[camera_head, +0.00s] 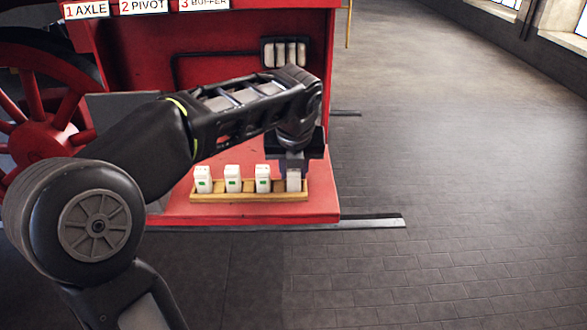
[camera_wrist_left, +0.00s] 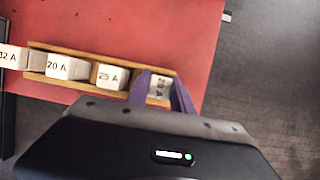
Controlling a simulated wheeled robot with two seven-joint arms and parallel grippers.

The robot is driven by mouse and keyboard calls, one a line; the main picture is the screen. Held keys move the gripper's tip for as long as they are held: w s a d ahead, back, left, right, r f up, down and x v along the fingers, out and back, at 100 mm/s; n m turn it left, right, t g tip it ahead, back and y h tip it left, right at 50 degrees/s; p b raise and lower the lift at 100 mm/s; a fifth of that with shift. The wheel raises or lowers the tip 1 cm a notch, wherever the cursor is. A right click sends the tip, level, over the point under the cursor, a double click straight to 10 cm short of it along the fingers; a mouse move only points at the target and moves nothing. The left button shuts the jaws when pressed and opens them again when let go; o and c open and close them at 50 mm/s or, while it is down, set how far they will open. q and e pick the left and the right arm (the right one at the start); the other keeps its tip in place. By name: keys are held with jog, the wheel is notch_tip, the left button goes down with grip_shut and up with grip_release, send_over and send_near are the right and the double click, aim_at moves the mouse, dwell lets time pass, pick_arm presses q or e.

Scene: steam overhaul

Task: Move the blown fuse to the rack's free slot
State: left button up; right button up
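A wooden rack (camera_head: 250,197) lies on the red ledge; it also shows in the left wrist view (camera_wrist_left: 85,82). Three white fuses (camera_head: 233,178) with green marks stand in it to the left. My right gripper is out of view.
A dark fuse holder (camera_head: 264,52) with several white fuses is on the red upright panel behind my arm, partly hidden. A red spoked wheel (camera_head: 55,135) stands at the left. Signs for axle, pivot and buffer (camera_head: 145,6) hang at the top. Open floor lies to the right.

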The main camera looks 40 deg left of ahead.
pick_arm(q)
jog(key=o, duration=0.5)
jog(key=shift+r, duration=0.1)
jog(key=v, duration=0.7)
jog(key=shift+r, duration=0.25)
jog(key=shift+s, duration=0.2)
